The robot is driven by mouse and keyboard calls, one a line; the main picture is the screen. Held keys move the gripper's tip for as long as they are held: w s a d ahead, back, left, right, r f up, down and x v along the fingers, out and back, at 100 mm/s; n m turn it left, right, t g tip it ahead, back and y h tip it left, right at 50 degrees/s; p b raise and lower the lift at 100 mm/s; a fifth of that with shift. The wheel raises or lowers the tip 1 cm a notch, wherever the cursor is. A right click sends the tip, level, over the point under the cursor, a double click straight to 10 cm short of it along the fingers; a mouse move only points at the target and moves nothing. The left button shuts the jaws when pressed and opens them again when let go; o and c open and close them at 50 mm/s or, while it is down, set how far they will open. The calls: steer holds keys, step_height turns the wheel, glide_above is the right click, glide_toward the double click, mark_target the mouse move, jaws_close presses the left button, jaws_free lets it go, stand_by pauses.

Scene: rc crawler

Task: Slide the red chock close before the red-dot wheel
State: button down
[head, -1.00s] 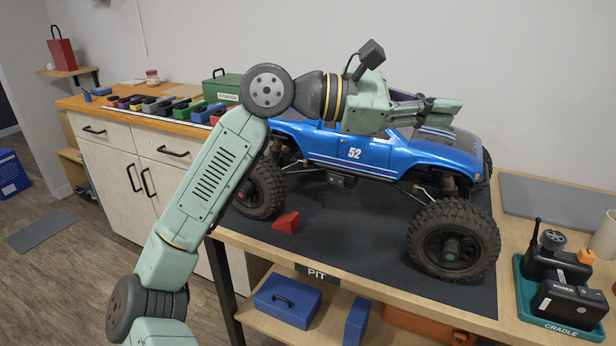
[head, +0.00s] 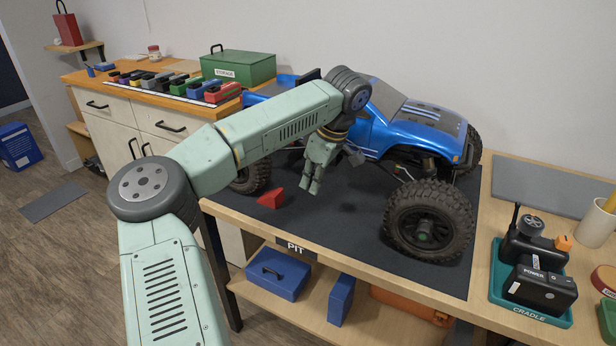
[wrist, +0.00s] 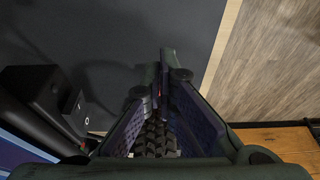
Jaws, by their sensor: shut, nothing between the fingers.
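The red chock (head: 271,199) is a small wedge lying on the dark mat near its front edge. My gripper (head: 309,189) points down over the mat just right of the chock, apart from it, its fingers shut and empty. The blue crawler (head: 415,128) stands behind it. Its near right wheel (head: 428,222) has a green dot on the hub. Its near left wheel (head: 250,180) is partly hidden by my arm, and I cannot make out a dot on it. In the wrist view a tyre (wrist: 157,140) shows between my gripper's fingers (wrist: 160,72).
The mat (head: 345,228) is clear between the chock and the near right wheel. The table's front edge (head: 345,264) is close. A cradle (head: 530,312) with a transmitter and power pack stands at the right. A shelf below holds a blue toolbox (head: 279,272).

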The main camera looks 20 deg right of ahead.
mark_target(278, 191)
steer(key=p+x, duration=0.1)
steer(key=x, duration=0.6)
steer(key=shift+f, duration=0.2)
steer(key=shift+w+a+r+p, duration=0.2)
steer(key=shift+w+a+p, duration=0.65)
steer(key=shift+w, duration=0.2)
steer(key=shift+w+a+f, duration=0.1)
steer(key=shift+w+a, duration=0.25)
steer(key=shift+w, duration=0.15)
steer(key=shift+a, duration=0.1)
steer(key=shift+w+a, duration=0.55)
steer(key=shift+w, duration=0.25)
steer(key=shift+w+a, duration=0.6)
steer(key=shift+w, duration=0.15)
